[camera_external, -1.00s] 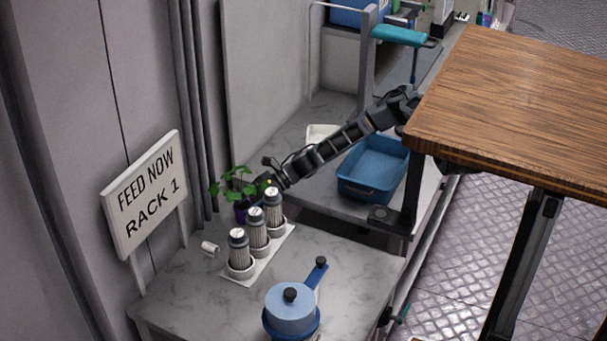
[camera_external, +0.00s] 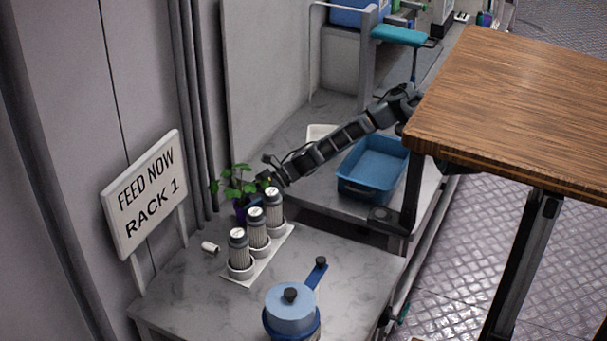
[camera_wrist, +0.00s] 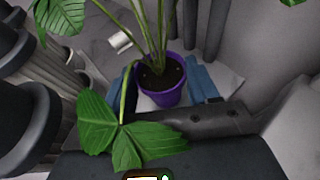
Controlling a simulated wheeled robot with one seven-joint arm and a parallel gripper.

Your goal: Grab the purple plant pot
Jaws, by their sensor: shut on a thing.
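The purple plant pot (camera_external: 240,211) holds a leafy green plant and dark soil. It stands at the back left of the grey marble-like counter, behind the striped bottles. It also shows in the wrist view (camera_wrist: 162,98), upright, with stems and leaves in front of it. My gripper (camera_wrist: 166,86) has a blue finger on each side of the pot and is shut on it. In the outside view the fingertips are partly hidden by leaves and bottles. I cannot tell whether the pot is lifted.
Several white-and-grey bottles (camera_external: 257,233) stand in a row on a white tray, close to the pot. A small white cylinder (camera_external: 210,247) lies left of them. A blue pot (camera_external: 291,306) is in front. A blue bin (camera_external: 372,166) is under my arm. A sign (camera_external: 146,192) stands left.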

